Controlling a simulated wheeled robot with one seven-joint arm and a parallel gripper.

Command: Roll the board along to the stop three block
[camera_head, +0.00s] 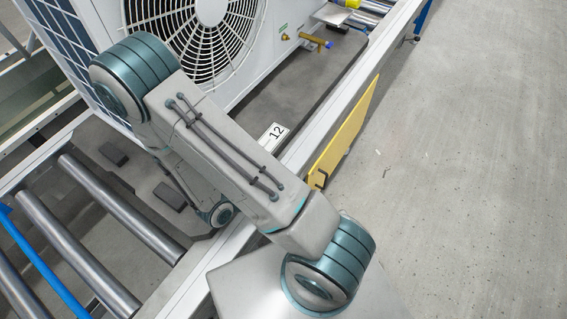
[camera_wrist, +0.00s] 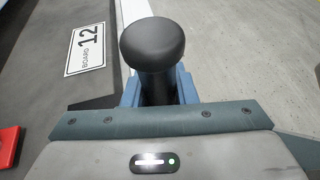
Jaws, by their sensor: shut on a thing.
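The board (camera_head: 291,98) is a dark grey slab on the roller conveyor, with a label reading 12 (camera_head: 274,134). In the wrist view the board (camera_wrist: 38,75) is at the left, and its label reads BOARD 12. A white pump unit (camera_head: 215,45) with a round fan grille stands on it. My gripper (camera_wrist: 158,95) is shut on a black round-topped knob (camera_wrist: 152,42) beside the board. The knob stands upright between the blue fingers. In the head view my arm hides the gripper and knob. I cannot make out a stop three block.
A red piece (camera_wrist: 8,147) shows in the wrist view. The floor (camera_head: 470,160) at right is clear.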

